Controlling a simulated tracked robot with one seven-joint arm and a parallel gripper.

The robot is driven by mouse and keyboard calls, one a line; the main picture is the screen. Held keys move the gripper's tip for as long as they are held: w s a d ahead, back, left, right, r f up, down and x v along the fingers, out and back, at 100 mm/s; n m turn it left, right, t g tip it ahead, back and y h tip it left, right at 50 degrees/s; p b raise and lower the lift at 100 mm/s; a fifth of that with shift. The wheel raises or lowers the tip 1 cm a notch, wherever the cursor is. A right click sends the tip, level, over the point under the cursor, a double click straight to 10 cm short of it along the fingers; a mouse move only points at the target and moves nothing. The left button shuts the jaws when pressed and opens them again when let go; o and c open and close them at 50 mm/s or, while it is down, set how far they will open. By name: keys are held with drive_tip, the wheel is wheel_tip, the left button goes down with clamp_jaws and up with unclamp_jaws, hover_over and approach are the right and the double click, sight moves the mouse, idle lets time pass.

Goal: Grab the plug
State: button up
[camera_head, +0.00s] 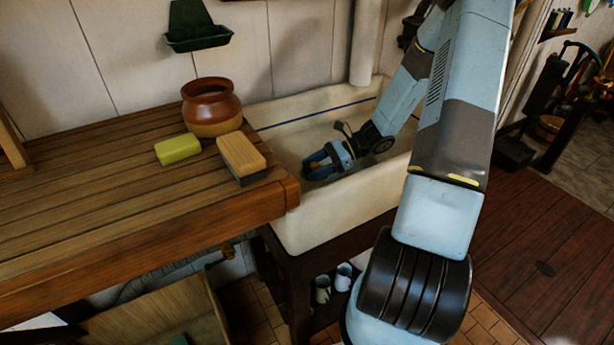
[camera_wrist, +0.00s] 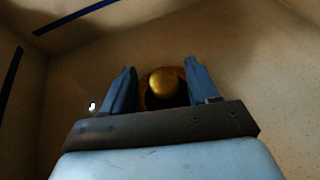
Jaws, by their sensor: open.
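The plug appears in the wrist view as a rounded golden-brass knob (camera_wrist: 164,82) with a dark part and a brownish rim around it, on the sink's floor. My gripper (camera_wrist: 160,80) is open, with one blue finger on each side of the knob in that view. I cannot tell whether the fingers touch it or how far above it they are. In the head view my gripper (camera_head: 322,163) is down inside the pale sink (camera_head: 340,208); the plug is hidden there.
The sink walls stand close around my gripper. Left of the sink, a wooden counter (camera_head: 110,210) holds a brown pot (camera_head: 211,108), a yellow-green sponge (camera_head: 178,149) and a wooden brush (camera_head: 241,157). A dark green soap dish (camera_head: 198,38) hangs on the wall. Mugs (camera_head: 323,289) stand below the sink.

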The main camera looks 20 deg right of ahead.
clamp_jaws()
idle(0.3)
